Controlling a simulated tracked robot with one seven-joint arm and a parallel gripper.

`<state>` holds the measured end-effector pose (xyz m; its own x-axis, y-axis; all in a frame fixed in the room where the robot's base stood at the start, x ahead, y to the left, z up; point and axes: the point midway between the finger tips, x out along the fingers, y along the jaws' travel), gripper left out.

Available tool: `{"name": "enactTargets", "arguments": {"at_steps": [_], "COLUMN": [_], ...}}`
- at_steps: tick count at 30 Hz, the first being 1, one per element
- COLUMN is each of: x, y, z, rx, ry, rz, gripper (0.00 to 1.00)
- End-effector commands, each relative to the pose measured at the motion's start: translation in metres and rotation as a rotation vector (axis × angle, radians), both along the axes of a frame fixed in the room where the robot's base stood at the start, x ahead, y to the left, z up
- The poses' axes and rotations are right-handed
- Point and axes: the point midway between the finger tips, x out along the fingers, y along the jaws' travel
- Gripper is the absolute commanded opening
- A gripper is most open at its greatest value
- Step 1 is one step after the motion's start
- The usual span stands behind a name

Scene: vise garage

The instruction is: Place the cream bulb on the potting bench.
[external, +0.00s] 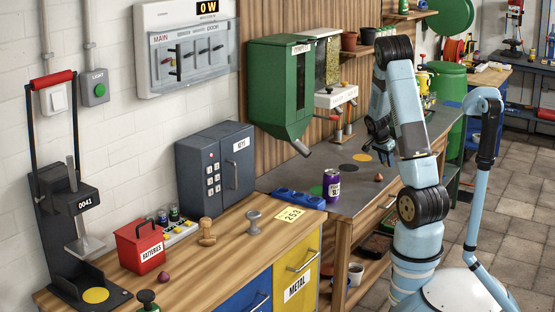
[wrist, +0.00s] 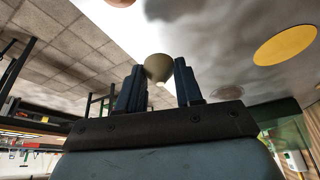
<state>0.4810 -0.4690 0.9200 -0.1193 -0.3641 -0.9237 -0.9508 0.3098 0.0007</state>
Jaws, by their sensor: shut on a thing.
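The cream bulb (wrist: 158,68) is between the two dark fingers of my gripper (wrist: 158,88) in the wrist view. The fingers are shut on it, and its rounded end sticks out past their tips. In the external view my gripper (external: 379,140) hangs over the far part of the grey-topped potting bench (external: 298,176). I cannot make out the bulb there. The bench top shows as a pale grey surface (wrist: 225,35) in the wrist view. I cannot tell whether the bulb touches it.
The bench top has a yellow disc (external: 362,157), a dark disc (external: 347,168) and a green disc. A purple can (external: 332,184) and a small brown bulb (external: 378,178) stand near its front. A green dispenser (external: 284,90) hangs behind. A wooden workbench (external: 222,232) adjoins at left.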

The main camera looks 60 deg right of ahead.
Motion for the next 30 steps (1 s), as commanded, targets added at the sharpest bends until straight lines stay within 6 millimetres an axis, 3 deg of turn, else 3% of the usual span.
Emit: {"name": "enactTargets", "arguments": {"at_steps": [10, 30], "x": [0.004, 0.003], "y": [-0.003, -0.002], "z": [-0.035, -0.048], "rx": [0.001, 0.003], "ry": [0.001, 0.002], "rz": [0.001, 0.001], "gripper": [0.07, 0.07]}}
